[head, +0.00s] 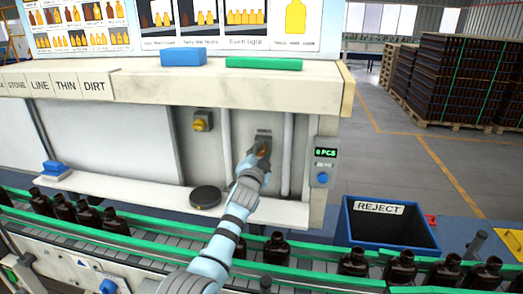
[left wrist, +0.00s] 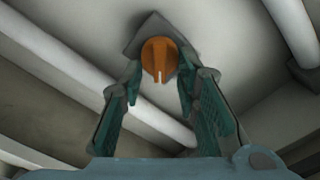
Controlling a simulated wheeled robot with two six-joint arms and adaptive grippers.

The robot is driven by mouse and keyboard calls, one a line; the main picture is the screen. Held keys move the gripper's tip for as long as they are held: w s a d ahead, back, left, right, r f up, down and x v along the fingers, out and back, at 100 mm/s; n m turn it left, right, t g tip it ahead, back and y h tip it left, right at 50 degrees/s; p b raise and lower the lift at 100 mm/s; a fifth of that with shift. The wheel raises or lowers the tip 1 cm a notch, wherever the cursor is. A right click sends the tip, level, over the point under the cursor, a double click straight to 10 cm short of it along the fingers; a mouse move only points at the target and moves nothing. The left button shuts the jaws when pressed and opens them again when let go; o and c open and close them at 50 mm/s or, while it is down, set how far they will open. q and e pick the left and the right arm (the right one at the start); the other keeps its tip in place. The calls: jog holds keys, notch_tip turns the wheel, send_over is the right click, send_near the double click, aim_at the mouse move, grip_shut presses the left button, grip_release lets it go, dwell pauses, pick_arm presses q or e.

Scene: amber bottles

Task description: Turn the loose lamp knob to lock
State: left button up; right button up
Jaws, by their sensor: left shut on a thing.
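An orange knob (left wrist: 159,59) on a grey square plate (left wrist: 143,36) sits between the fingertips of my left gripper (left wrist: 160,75) in the left wrist view. A pale mark on the knob points down in that picture. In the head view my left gripper (head: 258,158) reaches the panel below a small label and covers most of the knob (head: 264,150). The gripper is shut on the knob from both sides. A second knob, yellow (head: 201,125), sits on a grey plate to its left, apart from the gripper. My right gripper is not in view.
Pale vertical tubes (head: 288,150) flank the panel. A black round disc (head: 206,197) lies on the ledge below. A counter display (head: 325,153) with a blue button is at right. Dark bottles (head: 276,248) stand on the conveyor; a blue reject bin (head: 388,228) is at right.

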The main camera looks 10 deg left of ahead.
pick_arm(q)
jog(key=m, duration=0.4)
jog(key=shift+d+f+m+p, duration=0.1)
jog(key=shift+f+m+p, duration=0.05)
jog(key=shift+m+p, duration=0.2)
jog(key=shift+f+m+p, duration=0.2)
jog(key=shift+m+p, duration=0.1)
jog(key=shift+m, duration=1.55)
jog(key=o, duration=1)
jog(key=shift+o, duration=0.2)
jog(key=s, duration=0.7)
jog(key=shift+s, duration=0.25)
